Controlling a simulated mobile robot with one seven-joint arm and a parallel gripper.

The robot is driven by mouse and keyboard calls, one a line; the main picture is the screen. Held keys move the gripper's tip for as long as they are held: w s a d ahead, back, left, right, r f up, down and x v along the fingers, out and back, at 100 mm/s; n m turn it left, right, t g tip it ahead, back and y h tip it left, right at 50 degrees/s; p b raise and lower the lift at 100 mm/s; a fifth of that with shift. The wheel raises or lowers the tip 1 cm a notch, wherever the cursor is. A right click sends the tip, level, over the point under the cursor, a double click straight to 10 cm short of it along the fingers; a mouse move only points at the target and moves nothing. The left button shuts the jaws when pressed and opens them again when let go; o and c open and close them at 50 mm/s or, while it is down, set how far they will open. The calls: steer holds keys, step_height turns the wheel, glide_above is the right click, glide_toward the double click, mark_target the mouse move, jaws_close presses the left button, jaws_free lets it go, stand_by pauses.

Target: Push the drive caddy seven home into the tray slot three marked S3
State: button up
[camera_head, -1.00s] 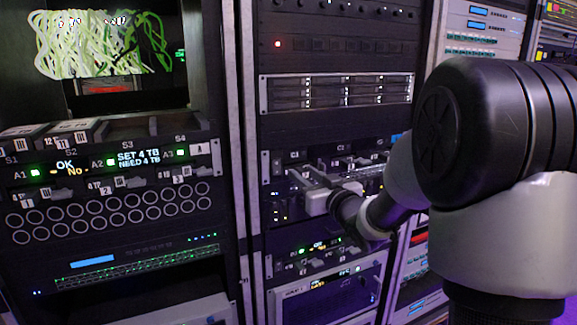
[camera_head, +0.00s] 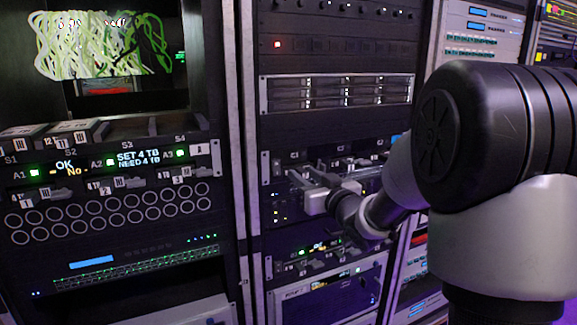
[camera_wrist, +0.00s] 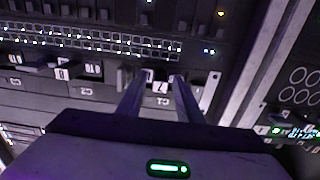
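A caddy with a white label that looks like a 7 (camera_wrist: 161,87) shows in the wrist view, in a rack bay marked C1. My gripper (camera_wrist: 159,76) reaches to its front. Its two fingers stand apart on either side of the label, and I cannot tell whether they touch the caddy. In the head view my gripper (camera_head: 306,176) is at the left end of the middle rack's C row. The tray slot S3 (camera_head: 130,131) is in the left rack, with its mark below. It looks dark and empty, while caddies stand in S1 and S2.
More labelled caddies (camera_wrist: 92,70) sit beside the gripper in the wrist view. A rack upright (camera_head: 239,130) separates the left and middle racks. A lit display (camera_head: 138,158) on the tray reads "SET 4 TB NEED 4 TB". My arm covers the right side of the head view.

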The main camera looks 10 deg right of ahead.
steer(key=shift+c, duration=0.5)
steer(key=shift+r, duration=0.1)
jaws_close()
steer(key=shift+s+d, duration=0.1)
steer(key=shift+s, duration=0.15)
steer(key=shift+s+d+r, duration=0.1)
steer(key=shift+s+d, duration=0.1)
steer(key=shift+s, duration=0.45)
steer(key=shift+s, duration=0.1)
steer(key=shift+v, duration=1.65)
steer(key=v, duration=0.6)
steer(key=shift+s+d, duration=0.15)
steer(key=shift+s, duration=0.2)
steer(key=shift+r, duration=0.1)
